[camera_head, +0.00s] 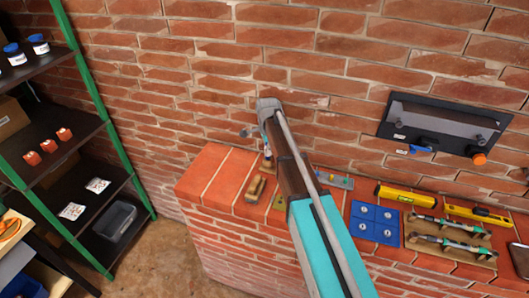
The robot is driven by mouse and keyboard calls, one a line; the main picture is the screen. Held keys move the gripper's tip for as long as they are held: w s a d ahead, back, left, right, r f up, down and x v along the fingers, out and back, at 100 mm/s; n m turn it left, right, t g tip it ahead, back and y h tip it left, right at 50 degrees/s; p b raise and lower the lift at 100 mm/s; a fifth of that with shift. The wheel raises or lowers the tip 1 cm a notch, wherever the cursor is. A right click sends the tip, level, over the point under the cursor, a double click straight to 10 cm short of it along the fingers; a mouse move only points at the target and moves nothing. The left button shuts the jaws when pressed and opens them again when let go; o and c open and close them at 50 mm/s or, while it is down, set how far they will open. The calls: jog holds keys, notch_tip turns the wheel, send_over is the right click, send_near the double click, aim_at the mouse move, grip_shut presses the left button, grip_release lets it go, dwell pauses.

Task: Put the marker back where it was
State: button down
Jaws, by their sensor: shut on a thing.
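My arm reaches up from the bottom across the middle and hides part of the wall and ledge. What seems to be my gripper (267,160) shows only as a small dark part at the arm's left edge, low over the brick ledge (212,172). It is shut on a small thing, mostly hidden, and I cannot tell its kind. I cannot make out the marker with certainty. A small wooden block (256,188) lies on the ledge just below and left of the gripper.
On the ledge to the right are a blue panel (376,222), yellow tools (405,195) and a wooden tray (426,246). A black board (443,124) is on the brick wall. A shelf rack (75,125) stands at left. The ledge's left end is clear.

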jog(key=c, duration=0.5)
grip_release()
jog(key=shift+c, duration=0.2)
jog(key=shift+f, duration=0.1)
jog(key=shift+f, duration=0.15)
jog(key=r+p, duration=0.2)
jog(key=r, duration=0.1)
jog(key=r+p, duration=0.3)
jog(key=shift+w+d+p, duration=0.1)
jog(key=shift+w+p, duration=0.1)
jog(key=shift+p, duration=0.1)
notch_tip(320, 180, up, 8)
jog(key=p, duration=0.8)
